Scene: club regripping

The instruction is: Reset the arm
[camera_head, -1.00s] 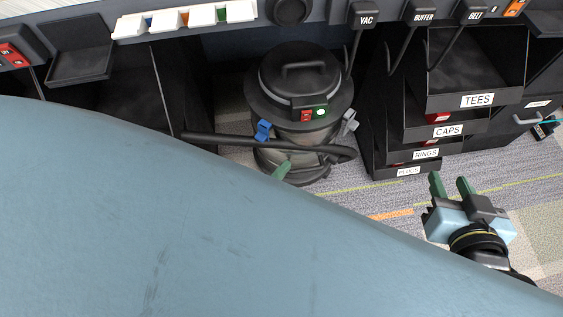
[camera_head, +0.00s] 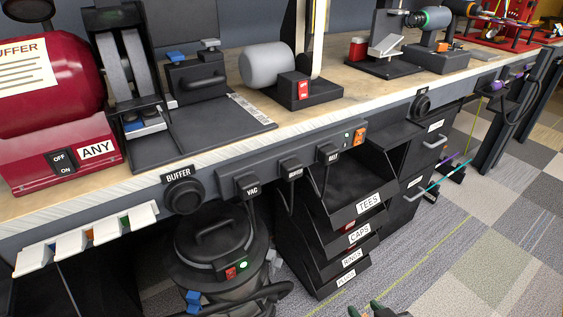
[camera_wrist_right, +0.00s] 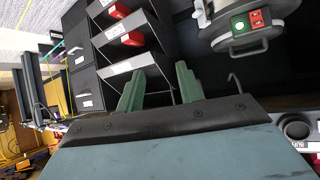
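My right gripper (camera_head: 365,308) shows at the bottom edge of the head view, only its green fingertips and a bit of its body. In the right wrist view my right gripper (camera_wrist_right: 160,85) has its two green fingers apart, with nothing between them. My left gripper and left arm are out of the head view.
The workbench (camera_head: 222,140) carries a red buffer machine (camera_head: 45,85), a grey motor (camera_head: 268,65) and other tools. A shop vacuum (camera_head: 215,245) stands under it, with bins beside it.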

